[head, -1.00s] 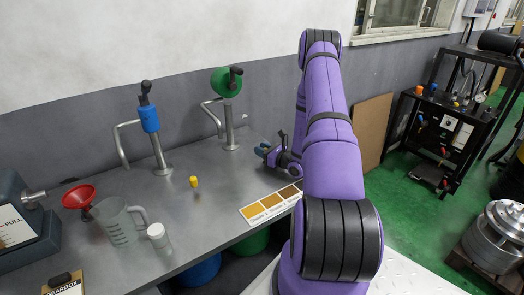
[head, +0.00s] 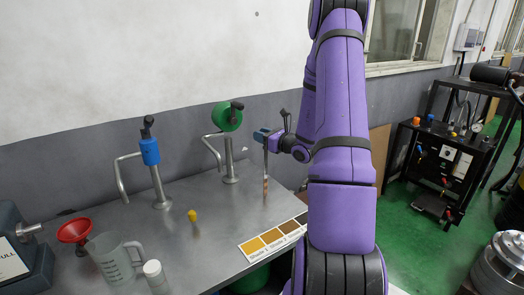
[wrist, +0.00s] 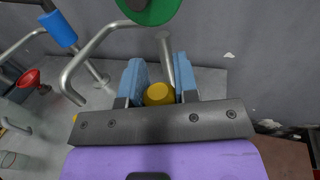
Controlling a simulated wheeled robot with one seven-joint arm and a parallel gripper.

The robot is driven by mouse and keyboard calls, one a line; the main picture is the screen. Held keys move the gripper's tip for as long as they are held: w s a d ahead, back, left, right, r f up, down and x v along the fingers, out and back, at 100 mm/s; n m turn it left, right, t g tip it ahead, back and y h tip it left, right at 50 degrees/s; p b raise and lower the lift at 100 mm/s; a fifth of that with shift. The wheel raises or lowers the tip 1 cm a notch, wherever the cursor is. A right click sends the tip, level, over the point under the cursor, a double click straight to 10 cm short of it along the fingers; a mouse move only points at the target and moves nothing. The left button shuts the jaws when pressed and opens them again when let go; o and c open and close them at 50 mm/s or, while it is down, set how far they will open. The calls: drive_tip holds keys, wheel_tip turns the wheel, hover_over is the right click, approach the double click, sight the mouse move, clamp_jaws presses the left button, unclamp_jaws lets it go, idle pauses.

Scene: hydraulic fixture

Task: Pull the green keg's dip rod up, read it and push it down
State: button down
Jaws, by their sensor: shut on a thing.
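My gripper (head: 264,134) is raised above the bench, its blue fingers shut on the green keg's dip rod. The rod's yellow knob (wrist: 159,94) sits between the fingers in the wrist view. In the head view the thin dip rod (head: 266,168) hangs upright below the fingers, with orange-brown marking on its lower part. Its lower end meets the bench top. The green keg (head: 250,279) shows only in part under the bench edge. The green-topped tap (head: 229,160) stands just left of my gripper.
A second yellow knob (head: 192,215) sits lower on the bench (head: 215,245), near the blue-collared tap (head: 151,151). A colour strip (head: 270,240) lies at the front edge. A red funnel (head: 73,231), clear jug (head: 115,258) and white bottle (head: 154,273) stand left.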

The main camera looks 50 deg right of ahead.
drive_tip(key=shift+r, duration=1.2)
drive_tip(key=c, duration=0.9)
unclamp_jaws()
drive_tip(key=shift+o, duration=0.2)
drive_tip(key=s, duration=1)
drive_tip(key=shift+s+d, duration=0.4)
drive_tip(key=shift+d, duration=0.05)
